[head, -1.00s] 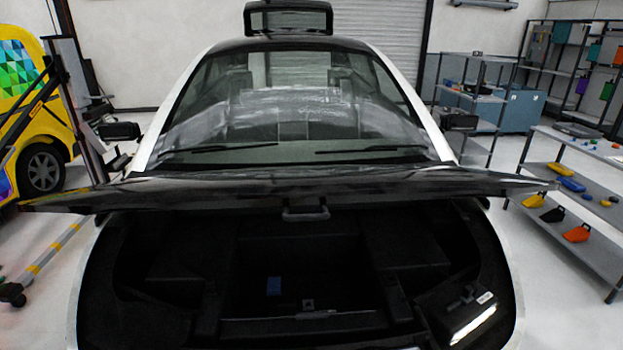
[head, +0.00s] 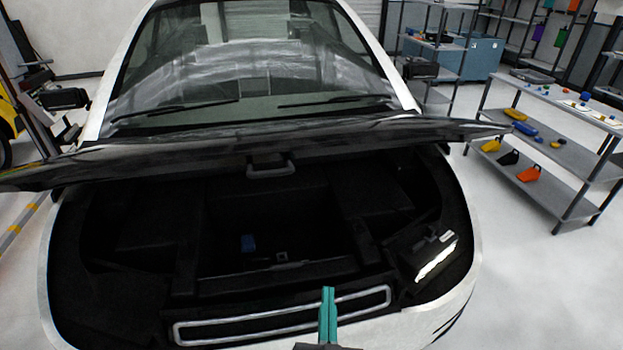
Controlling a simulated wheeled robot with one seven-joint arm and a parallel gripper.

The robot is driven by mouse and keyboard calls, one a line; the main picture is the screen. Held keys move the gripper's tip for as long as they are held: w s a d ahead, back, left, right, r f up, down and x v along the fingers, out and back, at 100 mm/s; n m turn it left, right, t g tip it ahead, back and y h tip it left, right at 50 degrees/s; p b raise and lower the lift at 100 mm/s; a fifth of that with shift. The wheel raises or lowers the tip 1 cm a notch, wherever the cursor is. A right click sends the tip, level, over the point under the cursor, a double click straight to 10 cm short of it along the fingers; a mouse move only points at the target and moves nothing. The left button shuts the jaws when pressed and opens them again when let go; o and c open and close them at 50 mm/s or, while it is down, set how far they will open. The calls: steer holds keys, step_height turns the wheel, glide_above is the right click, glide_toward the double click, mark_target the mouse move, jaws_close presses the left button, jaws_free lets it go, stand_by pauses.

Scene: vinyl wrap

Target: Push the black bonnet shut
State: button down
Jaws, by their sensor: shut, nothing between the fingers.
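The black bonnet (head: 370,135) of the white car is raised. It shows nearly edge-on as a wide dark panel in front of the windscreen. A grey handle or latch loop (head: 270,169) hangs under the middle of its front edge. Below it the dark front compartment (head: 270,220) lies open. My gripper (head: 328,291), with teal fingers, is shut and empty at the bottom of the picture, right of centre. It shows in front of the car's nose, below the bonnet and apart from it.
A silver-framed bar (head: 283,316) crosses the car's nose beside my gripper. A small blue item (head: 248,243) lies in the compartment. Shelves (head: 540,140) with coloured tools stand to the right. Bare floor (head: 530,260) lies between car and shelves.

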steer(key=w+a+r+n+t+y, duration=0.1)
steer(key=w+r+n+y, duration=0.3)
steer(key=r, duration=1.2)
steer(key=w+a+r+n+t+y, duration=0.15)
steer(key=w+r, duration=0.45)
steer(key=r, duration=0.9)
steer(key=w+a, duration=0.2)
steer(key=w, duration=0.6)
steer(key=shift+w+a+f+m, duration=0.2)
steer(key=shift+w+m, duration=0.15)
steer(key=shift+f, duration=0.1)
